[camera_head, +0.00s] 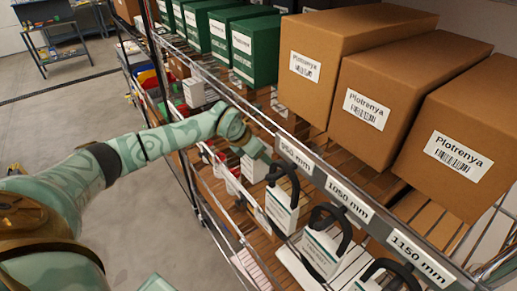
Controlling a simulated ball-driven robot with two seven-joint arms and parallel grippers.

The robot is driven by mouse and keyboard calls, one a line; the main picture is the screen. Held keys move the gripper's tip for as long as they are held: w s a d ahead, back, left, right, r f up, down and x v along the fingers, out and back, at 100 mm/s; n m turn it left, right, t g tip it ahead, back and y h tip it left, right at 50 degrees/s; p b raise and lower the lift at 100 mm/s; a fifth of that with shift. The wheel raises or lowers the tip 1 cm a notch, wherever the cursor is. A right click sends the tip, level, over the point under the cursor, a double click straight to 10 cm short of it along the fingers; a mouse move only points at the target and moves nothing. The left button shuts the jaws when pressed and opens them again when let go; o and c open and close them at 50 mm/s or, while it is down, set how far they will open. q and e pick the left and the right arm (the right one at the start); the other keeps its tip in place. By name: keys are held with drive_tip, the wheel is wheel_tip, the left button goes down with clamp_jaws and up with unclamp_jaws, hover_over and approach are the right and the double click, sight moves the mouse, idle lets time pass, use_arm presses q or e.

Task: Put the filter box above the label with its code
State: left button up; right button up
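Three large brown boxes marked "Plotrenya", the nearest box (465,125), the middle one (400,75) and the far one (340,40), stand on the upper shelf. Below them, the shelf-edge labels read "950 mm" (295,156), "1050 mm" (349,201) and "1150 mm" (421,259). Which box is the filter box I cannot tell. My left arm reaches across to the rack. My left gripper (262,152) is at the shelf front near the "950 mm" label, close to a small white box (253,169); its fingers are not clear. My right gripper is not in view.
White-and-green packs with black loops, one pack (283,208) and another (325,250), stand below the label rail. Green boxes (254,48) line the far upper shelf. The grey floor (60,125) is open.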

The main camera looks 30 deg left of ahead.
use_arm(q)
drive_tip(key=shift+s+a, duration=0.1)
drive_tip(key=shift+s, duration=0.05)
drive_tip(key=o, duration=1.3)
drive_tip(key=shift+s+a+r+b, duration=0.1)
drive_tip(key=shift+s+r+b, duration=0.15)
drive_tip(key=shift+b, duration=0.3)
drive_tip(key=s+a+b, duration=0.1)
drive_tip(key=s, duration=0.2)
drive_tip(key=s+a+b, duration=0.1)
drive_tip(key=s+a, duration=0.1)
drive_tip(key=s, duration=0.2)
drive_tip(key=s+a+b, duration=0.1)
drive_tip(key=s+b, duration=0.1)
drive_tip(key=s, duration=0.2)
drive_tip(key=shift+s+a+r, duration=0.1)
drive_tip(key=shift+a+r, duration=0.15)
drive_tip(key=shift+f, duration=0.1)
